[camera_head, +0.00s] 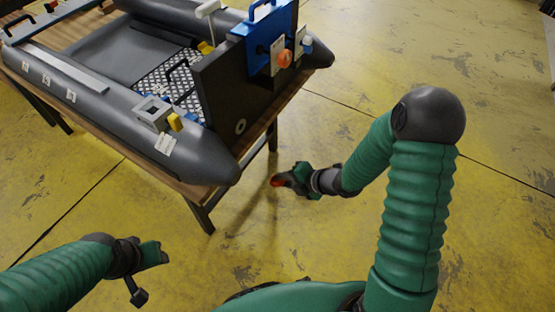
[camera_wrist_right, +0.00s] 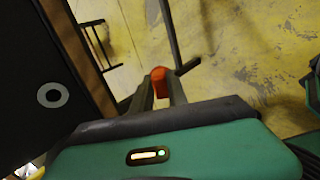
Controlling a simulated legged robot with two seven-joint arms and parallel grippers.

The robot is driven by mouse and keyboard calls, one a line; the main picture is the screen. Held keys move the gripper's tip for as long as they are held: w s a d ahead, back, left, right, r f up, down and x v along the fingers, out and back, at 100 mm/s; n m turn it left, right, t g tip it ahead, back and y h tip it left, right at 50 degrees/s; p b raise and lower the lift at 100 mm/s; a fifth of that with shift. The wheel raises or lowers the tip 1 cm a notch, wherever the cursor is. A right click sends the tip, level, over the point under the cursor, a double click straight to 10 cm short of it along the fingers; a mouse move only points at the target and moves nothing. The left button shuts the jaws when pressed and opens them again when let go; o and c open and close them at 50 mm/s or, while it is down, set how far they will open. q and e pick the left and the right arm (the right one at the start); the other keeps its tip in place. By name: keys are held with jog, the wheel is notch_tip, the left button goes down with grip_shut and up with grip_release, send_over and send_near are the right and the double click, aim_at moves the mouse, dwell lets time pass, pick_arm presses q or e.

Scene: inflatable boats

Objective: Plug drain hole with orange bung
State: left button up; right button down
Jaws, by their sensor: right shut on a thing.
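The orange bung (camera_head: 276,182) is at the tip of my right gripper (camera_head: 284,180), which is shut on it. The bung (camera_wrist_right: 160,78) also shows between the fingers of my right gripper (camera_wrist_right: 168,88) in the right wrist view. The drain hole (camera_head: 240,126), a pale ring with a dark centre, is in the boat's dark transom, up and left of the bung. It shows at the left of the right wrist view (camera_wrist_right: 53,95), apart from the bung. My left gripper (camera_head: 150,272) is at the lower left, away from the boat; its jaw opening is unclear.
The grey inflatable boat (camera_head: 60,85) rests on a wooden-topped table (camera_head: 190,190) with metal legs. A blue bracket (camera_head: 262,40) with an orange knob (camera_head: 284,58) is on the transom. The yellow floor (camera_head: 400,60) right of the table is clear.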

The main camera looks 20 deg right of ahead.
jog(key=r+t+y+b, duration=0.1)
jog(key=r+y+b, duration=0.1)
jog(key=w+r+n+t+y+b, duration=0.1)
jog(key=r+y+b, duration=0.1)
jog(key=r+n+t+y+b, duration=0.1)
jog(key=r+b, duration=0.1)
jog(key=r, duration=0.1)
jog(key=shift+w+a+r+t+y, duration=0.1)
jog(key=shift+w+a+t+y, duration=0.1)
jog(key=shift+a+t+y, duration=0.15)
pick_arm(q)
jog(key=s+b+x, duration=0.1)
jog(key=x, duration=0.7)
jog(key=shift+s+f, duration=0.25)
jog(key=shift+s, duration=0.2)
pick_arm(e)
jog(key=w+a+r+m+t, duration=0.1)
jog(key=w+a+r, duration=0.3)
jog(key=w, duration=0.4)
jog(key=shift+w+r+t, duration=0.2)
jog(key=shift+r+t, duration=0.4)
jog(key=shift+t, duration=0.15)
jog(key=shift+w+d+r, duration=0.1)
jog(key=shift+d, duration=0.1)
pick_arm(q)
jog(key=shift+f+b, duration=0.3)
pick_arm(e)
jog(key=shift+w+a, duration=0.45)
jog(key=shift+w, duration=0.1)
